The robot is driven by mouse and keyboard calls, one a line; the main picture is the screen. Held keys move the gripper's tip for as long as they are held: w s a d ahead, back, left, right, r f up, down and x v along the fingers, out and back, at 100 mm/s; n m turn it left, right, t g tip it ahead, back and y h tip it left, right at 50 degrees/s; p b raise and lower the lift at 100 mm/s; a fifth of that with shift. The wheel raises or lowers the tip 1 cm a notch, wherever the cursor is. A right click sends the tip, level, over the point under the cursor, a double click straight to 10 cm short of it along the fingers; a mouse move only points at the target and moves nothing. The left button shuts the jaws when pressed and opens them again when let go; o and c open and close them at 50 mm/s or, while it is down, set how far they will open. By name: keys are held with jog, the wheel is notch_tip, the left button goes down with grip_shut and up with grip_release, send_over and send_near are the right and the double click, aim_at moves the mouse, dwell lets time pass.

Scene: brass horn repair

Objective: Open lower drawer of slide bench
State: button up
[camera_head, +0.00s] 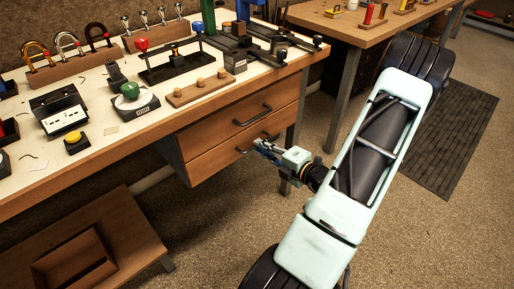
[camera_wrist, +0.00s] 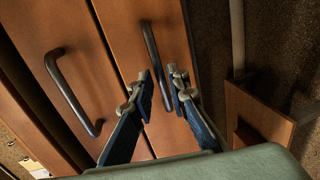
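The slide bench (camera_head: 205,121) has two wooden drawers on its right side, and both fronts look shut. The upper drawer (camera_head: 220,131) has a dark bar handle (camera_head: 254,116). The lower drawer (camera_head: 213,160) sits below it, its handle (camera_head: 246,148) partly hidden by my gripper (camera_head: 259,147). In the wrist view the lower drawer's handle (camera_wrist: 150,45) lies between the two fingertips of my open gripper (camera_wrist: 160,86). I cannot tell whether a finger touches it. The upper drawer's handle (camera_wrist: 72,92) is to the left, clear of the fingers.
The bench top carries horn parts, fixtures and a scale with a green knob (camera_head: 130,91). A low shelf with an open wooden box (camera_head: 74,262) is at lower left. A second bench (camera_head: 350,31) stands behind, and a dark mat (camera_head: 458,140) lies at right. Carpet in front of the drawers is clear.

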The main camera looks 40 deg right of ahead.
jog(key=shift+x, duration=1.45)
jog(key=shift+c, duration=0.4)
grip_shut()
